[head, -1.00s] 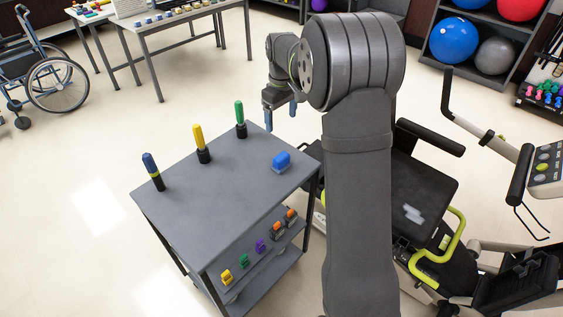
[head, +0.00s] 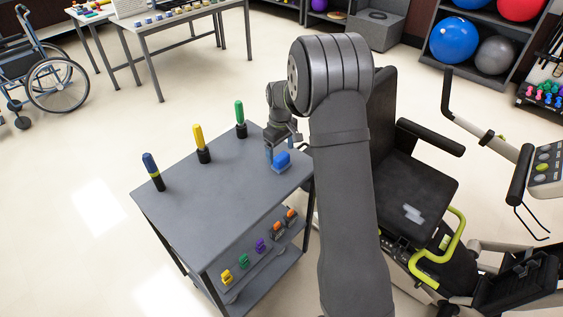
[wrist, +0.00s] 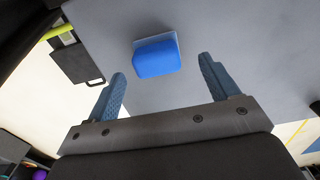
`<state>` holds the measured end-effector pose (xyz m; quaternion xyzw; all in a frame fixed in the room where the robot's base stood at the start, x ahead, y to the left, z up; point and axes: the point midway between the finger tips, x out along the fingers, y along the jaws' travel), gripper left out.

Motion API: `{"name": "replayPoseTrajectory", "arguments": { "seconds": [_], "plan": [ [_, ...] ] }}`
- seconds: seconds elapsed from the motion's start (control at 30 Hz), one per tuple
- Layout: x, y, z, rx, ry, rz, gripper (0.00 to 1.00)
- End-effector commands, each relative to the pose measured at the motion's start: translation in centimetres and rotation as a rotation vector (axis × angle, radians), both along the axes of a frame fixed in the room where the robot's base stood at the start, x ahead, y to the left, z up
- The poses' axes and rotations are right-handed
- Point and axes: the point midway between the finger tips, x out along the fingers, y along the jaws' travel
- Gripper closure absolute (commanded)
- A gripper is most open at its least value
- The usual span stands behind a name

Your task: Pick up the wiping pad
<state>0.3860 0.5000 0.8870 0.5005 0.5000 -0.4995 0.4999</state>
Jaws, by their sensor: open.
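The blue wiping pad (head: 282,162) lies on the grey cart top near its right corner. In the wrist view the pad (wrist: 157,57) is a rounded blue block with a paler edge, lying ahead of the fingertips and roughly centred between them. My gripper (head: 279,153) is close to the pad in the head view, pointing down. In the wrist view my gripper (wrist: 160,72) is open, with its two blue textured fingers apart and nothing between them. The pad is not held. I cannot tell the exact height of the fingertips above the cart.
The cart top (head: 215,195) also bears a green-handled tool (head: 240,115), a yellow one (head: 200,140) and a blue one (head: 150,168), all upright. Coloured clips sit on the shelf below. The black stepper seat (head: 410,190) stands right of the cart. The cart's front half is clear.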

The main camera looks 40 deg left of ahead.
Motion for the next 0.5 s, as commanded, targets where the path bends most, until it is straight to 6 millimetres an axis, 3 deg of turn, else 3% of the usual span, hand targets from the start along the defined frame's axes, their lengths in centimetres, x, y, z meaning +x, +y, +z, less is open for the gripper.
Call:
{"name": "replayPoseTrajectory", "arguments": {
  "seconds": [0.23,0.5],
  "plan": [
    [0.4,0.0,-3.7,-0.002,0.002,0.000,0.20],
    [0.5,0.0,-4.1,-0.001,0.000,-0.001,0.22]
  ]
}}
